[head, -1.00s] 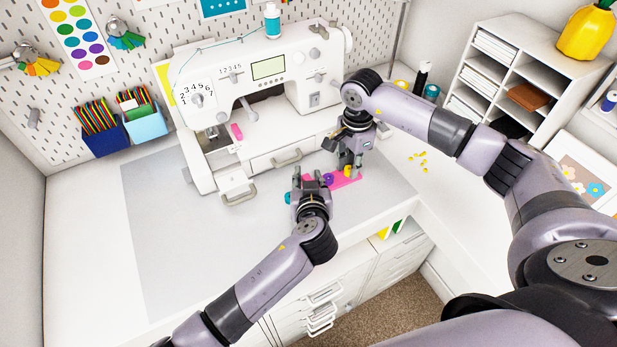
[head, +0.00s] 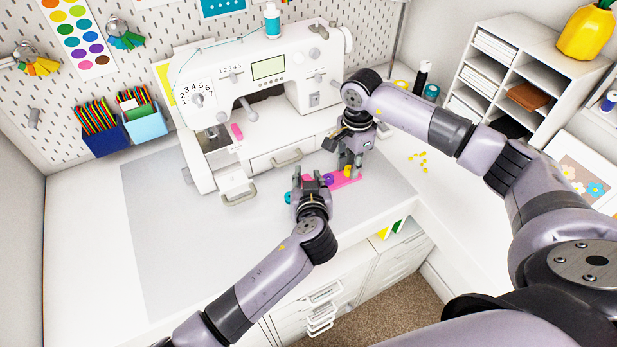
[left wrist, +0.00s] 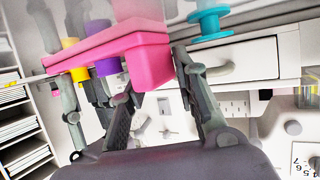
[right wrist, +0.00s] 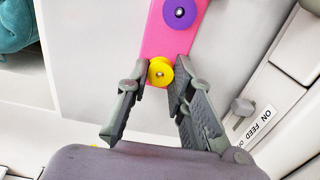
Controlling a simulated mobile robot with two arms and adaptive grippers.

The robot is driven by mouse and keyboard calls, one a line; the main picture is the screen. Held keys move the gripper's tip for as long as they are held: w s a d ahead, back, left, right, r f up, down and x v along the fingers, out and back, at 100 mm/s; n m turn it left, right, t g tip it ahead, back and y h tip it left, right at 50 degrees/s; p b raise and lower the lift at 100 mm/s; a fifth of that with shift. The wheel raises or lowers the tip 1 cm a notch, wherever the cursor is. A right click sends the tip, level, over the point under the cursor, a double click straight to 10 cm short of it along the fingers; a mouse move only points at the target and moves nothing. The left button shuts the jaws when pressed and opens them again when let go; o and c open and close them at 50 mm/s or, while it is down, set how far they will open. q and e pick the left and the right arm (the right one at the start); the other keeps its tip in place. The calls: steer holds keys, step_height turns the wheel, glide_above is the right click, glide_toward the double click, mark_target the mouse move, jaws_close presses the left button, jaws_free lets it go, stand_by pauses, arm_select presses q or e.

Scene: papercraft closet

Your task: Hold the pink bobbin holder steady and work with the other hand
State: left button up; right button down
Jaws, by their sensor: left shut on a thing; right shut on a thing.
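The pink bobbin holder (head: 346,181) lies on the grey mat in front of the sewing machine; it also shows in the left wrist view (left wrist: 150,68). My left gripper (head: 313,179) is shut on its left end, with one finger on each side. A purple bobbin (head: 329,178) and a yellow bobbin (head: 348,171) are at the holder. My right gripper (right wrist: 158,88) is shut on the yellow bobbin (right wrist: 160,72), at the holder's far end from my left gripper. I cannot tell whether this bobbin is seated or slightly raised. A teal bobbin (left wrist: 210,22) is beside the holder, near my left gripper.
The white sewing machine (head: 262,75) stands close behind both grippers, with an open drawer (head: 236,187) to the left. Small yellow bits (head: 418,160) lie to the right, before a white shelf unit (head: 508,70). The left part of the grey mat (head: 160,230) is clear.

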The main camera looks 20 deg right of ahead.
arm_select(q)
steer(key=shift+s+f, duration=0.2)
steer(key=shift+f, duration=0.05)
arm_select(e)
steer(key=shift+d+f, duration=0.15)
steer(key=shift+f, duration=0.25)
